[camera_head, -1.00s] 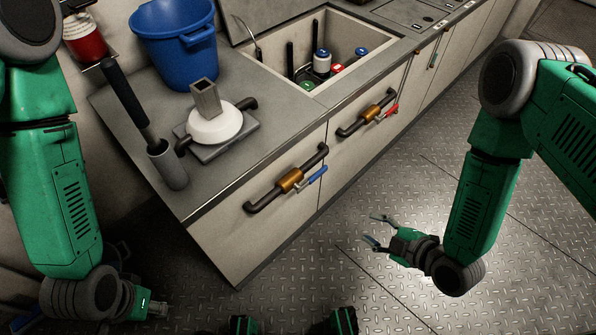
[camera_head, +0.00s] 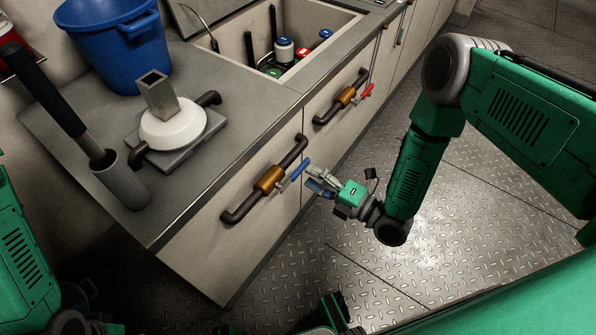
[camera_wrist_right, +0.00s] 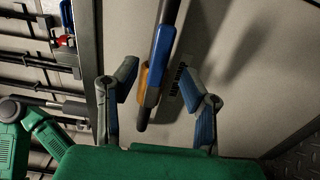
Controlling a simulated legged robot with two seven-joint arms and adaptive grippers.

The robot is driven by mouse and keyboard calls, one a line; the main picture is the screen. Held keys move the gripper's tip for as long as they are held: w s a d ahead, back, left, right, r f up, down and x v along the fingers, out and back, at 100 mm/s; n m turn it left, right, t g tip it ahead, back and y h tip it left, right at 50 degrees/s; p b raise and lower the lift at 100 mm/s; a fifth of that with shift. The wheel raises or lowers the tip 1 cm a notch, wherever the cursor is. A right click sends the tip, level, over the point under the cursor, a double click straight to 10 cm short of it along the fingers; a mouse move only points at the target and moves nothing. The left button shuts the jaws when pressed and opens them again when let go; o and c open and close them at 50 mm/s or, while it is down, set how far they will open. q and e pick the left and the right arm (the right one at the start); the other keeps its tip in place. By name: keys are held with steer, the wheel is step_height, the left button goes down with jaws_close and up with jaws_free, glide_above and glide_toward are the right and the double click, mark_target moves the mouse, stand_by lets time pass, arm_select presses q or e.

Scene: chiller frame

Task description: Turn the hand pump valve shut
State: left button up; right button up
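A brass valve (camera_head: 268,180) sits on a dark pipe on the cabinet front, below the hand pump with its long dark lever (camera_head: 50,92). Its blue handle (camera_head: 300,168) sticks out to the right, angled upward. My right gripper (camera_head: 314,180) is open just right of that handle. In the right wrist view the blue handle (camera_wrist_right: 162,45) shows between the two spread fingers (camera_wrist_right: 158,92), with no clear contact on either. The brass body (camera_wrist_right: 143,82) is partly hidden behind the handle. My left arm shows at the lower left; its fingers are out of frame.
A second brass valve (camera_head: 346,97) with a red handle (camera_head: 367,91) is farther along the cabinet. A blue bucket (camera_head: 118,45), a white round fitting (camera_head: 172,128) and a sink basin (camera_head: 330,22) are on the counter. The metal floor (camera_head: 390,275) is open.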

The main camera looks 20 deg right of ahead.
mark_target(303, 171)
steer(key=b+x, duration=0.1)
steer(key=x, duration=0.2)
steer(key=shift+w, duration=0.45)
steer(key=shift+w+a, duration=0.1)
steer(key=shift+a, duration=0.1)
steer(key=shift+a, duration=0.1)
steer(key=shift+c, duration=0.5)
jaws_close()
